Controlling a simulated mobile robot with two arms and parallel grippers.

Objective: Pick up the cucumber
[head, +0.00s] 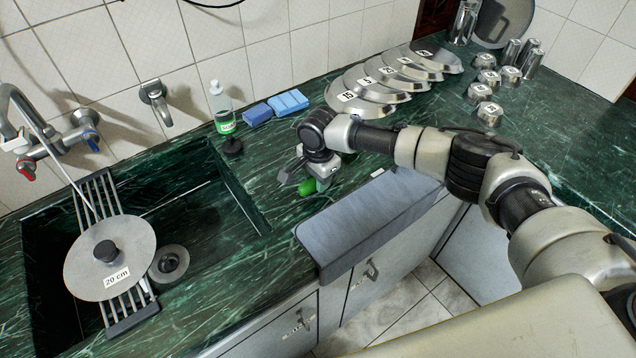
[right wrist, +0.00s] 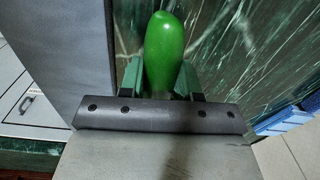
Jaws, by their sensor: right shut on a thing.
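The green cucumber (head: 308,187) is at the right gripper, over the green marble counter beside the sink; only a short part of it shows in the head view. In the right wrist view the cucumber (right wrist: 165,45) stands out between the two fingers, its rounded end pointing away from the palm. My right gripper (head: 312,180) is shut on it, and its fingers (right wrist: 163,82) press on both sides. I cannot tell whether the cucumber touches the counter. My left gripper is not in view.
A grey cloth (head: 365,225) hangs over the counter's front edge, close to the right gripper. The sink (head: 200,220) with a rack and a lid (head: 110,262) lies left. A soap bottle (head: 222,108), blue sponges (head: 288,103) and several plate-like lids (head: 367,95) stand behind.

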